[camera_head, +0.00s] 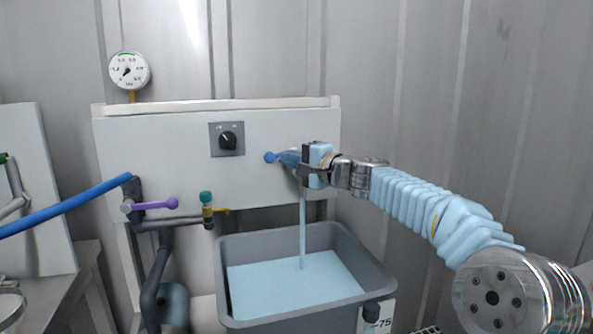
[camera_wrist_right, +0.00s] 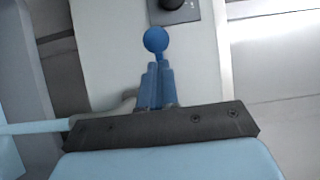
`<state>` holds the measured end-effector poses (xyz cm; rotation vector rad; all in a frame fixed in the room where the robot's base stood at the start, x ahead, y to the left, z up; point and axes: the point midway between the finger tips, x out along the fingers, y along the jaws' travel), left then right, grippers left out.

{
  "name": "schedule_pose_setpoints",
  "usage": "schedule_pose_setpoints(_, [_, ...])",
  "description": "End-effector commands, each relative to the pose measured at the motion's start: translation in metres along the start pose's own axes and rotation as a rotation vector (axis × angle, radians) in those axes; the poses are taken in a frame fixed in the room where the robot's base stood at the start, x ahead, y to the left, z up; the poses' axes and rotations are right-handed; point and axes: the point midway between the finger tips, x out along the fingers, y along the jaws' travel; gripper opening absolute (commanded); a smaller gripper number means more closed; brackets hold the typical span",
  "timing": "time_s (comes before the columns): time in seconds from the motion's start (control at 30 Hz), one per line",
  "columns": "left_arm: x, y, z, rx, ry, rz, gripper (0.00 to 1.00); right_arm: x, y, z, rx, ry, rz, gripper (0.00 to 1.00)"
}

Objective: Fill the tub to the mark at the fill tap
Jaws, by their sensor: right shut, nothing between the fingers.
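The grey tub (camera_head: 225,285) stands below the wall panel. Light blue water (camera_head: 295,288) covers its floor wall to wall, with bare inner wall above it. A stream (camera_head: 303,235) falls from the fill tap, whose spout is mostly hidden behind my gripper, into the tub. My right gripper (camera_head: 289,158) is shut and empty at the tap's blue handle knob (camera_head: 270,157). In the right wrist view its blue fingertips (camera_wrist_right: 158,80) are together just short of the knob (camera_wrist_right: 155,39). My left gripper is out of view.
The panel carries a black dial (camera_head: 227,141), a purple-handled valve (camera_head: 155,204) and a green-knobbed valve (camera_head: 206,198). A blue hose (camera_head: 65,209) runs off left. A pressure gauge (camera_head: 129,71) stands above the panel.

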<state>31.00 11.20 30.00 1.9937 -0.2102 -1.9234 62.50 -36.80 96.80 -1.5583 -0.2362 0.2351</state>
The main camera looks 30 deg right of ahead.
Motion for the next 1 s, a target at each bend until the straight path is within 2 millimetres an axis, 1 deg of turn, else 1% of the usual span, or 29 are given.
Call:
schedule_pose_setpoints(0.03, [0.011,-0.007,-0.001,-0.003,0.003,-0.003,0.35,0.003,0.006,0.005,-0.001,0.034,-0.002,0.0])
schedule_pose_setpoints(0.2, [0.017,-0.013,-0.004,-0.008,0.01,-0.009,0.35,0.012,0.003,0.01,0.0,0.178,-0.001,0.0])
schedule_pose_setpoints(0.7, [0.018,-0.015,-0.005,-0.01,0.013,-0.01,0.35,0.032,0.0,0.013,0.0,0.172,0.001,0.0])
schedule_pose_setpoints(1.0, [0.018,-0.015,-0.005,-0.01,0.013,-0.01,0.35,0.036,0.0,0.012,0.0,0.174,0.0,0.0])
